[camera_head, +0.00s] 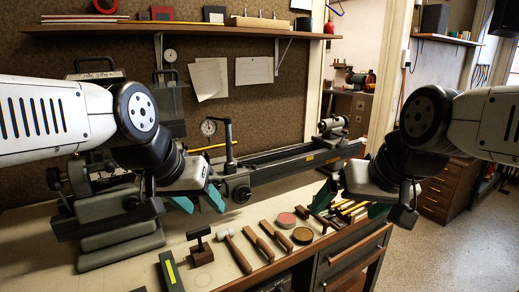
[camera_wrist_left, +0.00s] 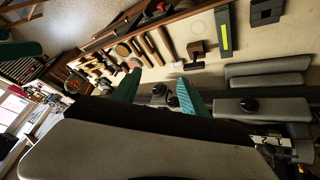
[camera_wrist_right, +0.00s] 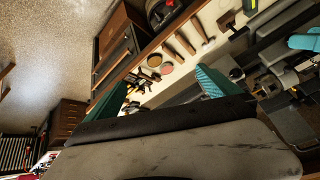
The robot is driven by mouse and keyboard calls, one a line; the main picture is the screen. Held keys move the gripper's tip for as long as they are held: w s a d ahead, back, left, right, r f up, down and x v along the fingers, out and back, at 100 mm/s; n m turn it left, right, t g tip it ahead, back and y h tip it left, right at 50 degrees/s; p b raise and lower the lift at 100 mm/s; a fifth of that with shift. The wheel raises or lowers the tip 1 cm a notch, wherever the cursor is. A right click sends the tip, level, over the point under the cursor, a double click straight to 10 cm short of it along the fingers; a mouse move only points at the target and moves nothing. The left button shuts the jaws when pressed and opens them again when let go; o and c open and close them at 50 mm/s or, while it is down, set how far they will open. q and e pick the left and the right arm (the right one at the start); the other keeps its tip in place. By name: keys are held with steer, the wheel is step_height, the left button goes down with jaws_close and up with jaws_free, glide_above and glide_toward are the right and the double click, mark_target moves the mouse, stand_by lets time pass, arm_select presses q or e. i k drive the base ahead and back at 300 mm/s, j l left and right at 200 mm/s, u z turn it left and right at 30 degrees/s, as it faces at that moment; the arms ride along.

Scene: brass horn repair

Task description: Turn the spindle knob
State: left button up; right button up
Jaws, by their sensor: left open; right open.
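A dark grey lathe (camera_head: 290,168) runs along the back of the bench. I cannot tell for certain which of its knobs is the spindle knob. A round black knob (camera_head: 241,194) sits low on the lathe's carriage. Black knobs also show on the grey slides in the left wrist view (camera_wrist_left: 248,104). My left gripper (camera_head: 198,200) is open and empty, with teal fingers, just left of the carriage knob and apart from it. My left arm hides part of the headstock end. My right gripper (camera_head: 350,205) is open and empty above the bench's right end, away from the knobs.
Hammers (camera_head: 238,250), round tins (camera_head: 302,235) and a block with a yellow stripe (camera_head: 171,272) lie on the bench front (camera_head: 212,270). A tailstock (camera_head: 333,125) stands at the lathe's far end. A shelf (camera_head: 180,28) hangs above. Open floor (camera_head: 450,240) lies to the right.

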mark_target(129, 203)
steer(key=i+l, duration=0.1)
steer(key=l, duration=0.25)
steer(key=i+l+u, duration=0.1)
steer(key=l, duration=0.2)
steer(key=u, duration=1.65)
